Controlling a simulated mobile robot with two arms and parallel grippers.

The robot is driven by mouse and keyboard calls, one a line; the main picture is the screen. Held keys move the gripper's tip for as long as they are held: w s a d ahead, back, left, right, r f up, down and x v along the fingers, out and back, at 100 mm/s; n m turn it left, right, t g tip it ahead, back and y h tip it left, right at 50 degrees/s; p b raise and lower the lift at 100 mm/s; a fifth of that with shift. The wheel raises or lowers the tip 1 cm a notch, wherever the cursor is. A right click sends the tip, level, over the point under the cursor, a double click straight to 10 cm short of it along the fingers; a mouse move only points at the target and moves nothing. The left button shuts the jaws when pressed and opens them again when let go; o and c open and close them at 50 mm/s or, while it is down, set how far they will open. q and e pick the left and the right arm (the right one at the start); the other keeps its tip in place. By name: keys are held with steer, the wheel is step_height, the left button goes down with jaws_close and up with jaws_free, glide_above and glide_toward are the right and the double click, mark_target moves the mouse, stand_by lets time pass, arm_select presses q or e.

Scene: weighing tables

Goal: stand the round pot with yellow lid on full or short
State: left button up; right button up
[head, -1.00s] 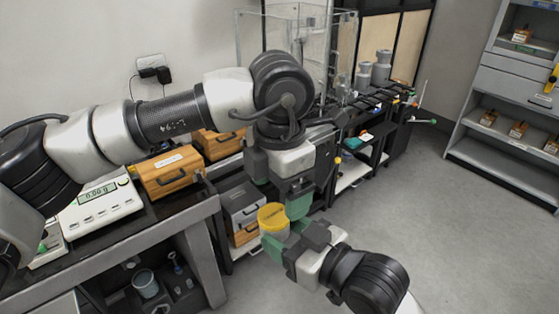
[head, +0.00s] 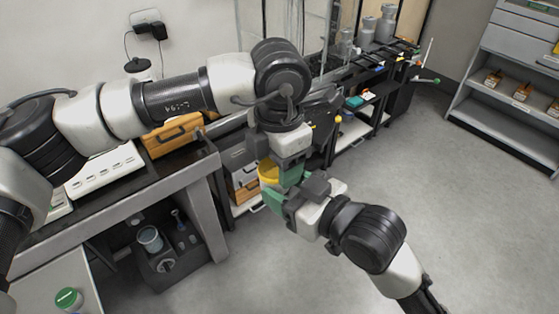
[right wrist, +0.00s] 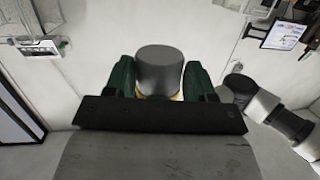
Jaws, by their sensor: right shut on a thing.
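The round pot (head: 267,173) shows its yellow lid in the head view, in the green fingers of my right gripper (head: 279,190). In the right wrist view the pot's grey body (right wrist: 159,70) sits between both green fingers of that gripper, with a strip of yellow at its lower edge. My left gripper (head: 293,176) points down close beside the pot and partly overlaps it in the picture. Whether it touches the pot, and how far its fingers are apart, is hidden. I see no readable "full" or "short" marking.
A white scale (head: 103,178) and a wooden case (head: 170,138) stand on the left bench, behind my left arm. A green-lidded jar (head: 68,299) is on a pale surface at bottom left. A dark bin (head: 165,265) stands under the bench. Shelves (head: 505,100) are at right; the floor between is clear.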

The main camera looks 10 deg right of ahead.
arm_select(q)
steer(key=shift+s+d, duration=0.1)
steer(key=shift+s, duration=0.05)
steer(key=shift+c, duration=1.4)
arm_select(e)
steer(key=o, duration=1.2)
